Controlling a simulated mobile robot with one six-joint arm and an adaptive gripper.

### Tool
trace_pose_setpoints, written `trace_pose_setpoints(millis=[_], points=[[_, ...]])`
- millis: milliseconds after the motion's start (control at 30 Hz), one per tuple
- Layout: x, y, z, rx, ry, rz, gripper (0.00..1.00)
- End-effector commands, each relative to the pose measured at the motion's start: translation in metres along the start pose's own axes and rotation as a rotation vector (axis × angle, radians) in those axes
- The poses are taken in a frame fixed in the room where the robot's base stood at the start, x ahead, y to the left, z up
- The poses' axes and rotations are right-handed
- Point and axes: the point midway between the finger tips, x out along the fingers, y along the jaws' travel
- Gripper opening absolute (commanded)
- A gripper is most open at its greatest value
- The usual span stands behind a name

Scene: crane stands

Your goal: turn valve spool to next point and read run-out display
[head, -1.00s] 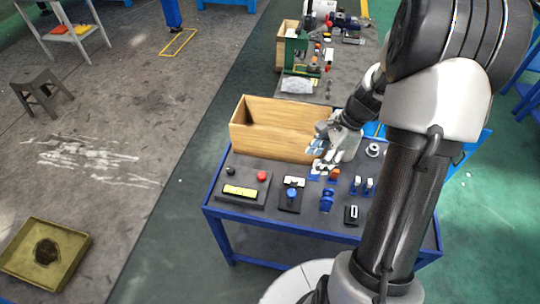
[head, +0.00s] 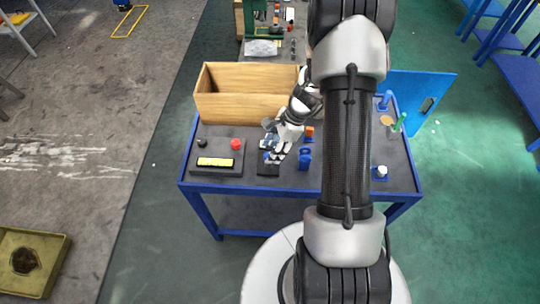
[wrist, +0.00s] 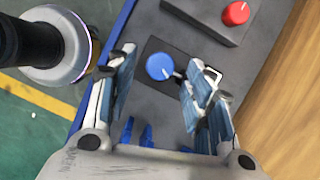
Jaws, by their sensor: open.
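My gripper (head: 274,157) is open and low over the front of the blue-framed bench. In the wrist view my gripper (wrist: 160,72) has its fingers spread on either side of a round blue knob (wrist: 159,66) with a white mark. The knob sits on a dark plate (wrist: 151,47). A metal stub leads from the knob toward the right finger, which hides what lies there; I cannot tell whether the fingers touch anything. A dark unit with a yellow display panel (head: 216,162) stands to the left; its reading is too small to make out.
A red button (head: 236,144) and a black knob (head: 202,143) sit behind the yellow panel. An open wooden box (head: 245,107) stands behind. A blue fixture (head: 305,160) is close to the right of my gripper. My arm hides the bench's middle right.

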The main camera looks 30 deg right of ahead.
Motion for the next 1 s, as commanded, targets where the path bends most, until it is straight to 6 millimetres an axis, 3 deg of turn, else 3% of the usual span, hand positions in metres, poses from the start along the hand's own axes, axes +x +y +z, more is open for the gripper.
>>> trace_pose_setpoints(millis=[33, 200, 533, 1000], points=[[0.010, 0.000, 0.000, -0.002, -0.001, 0.002, 0.47], [0.023, 0.000, 0.000, 0.000, 0.000, 0.000, 0.47], [0.026, 0.000, 0.000, -0.001, 0.000, -0.001, 0.47], [0.025, 0.000, 0.000, -0.001, 0.000, 0.000, 0.17]])
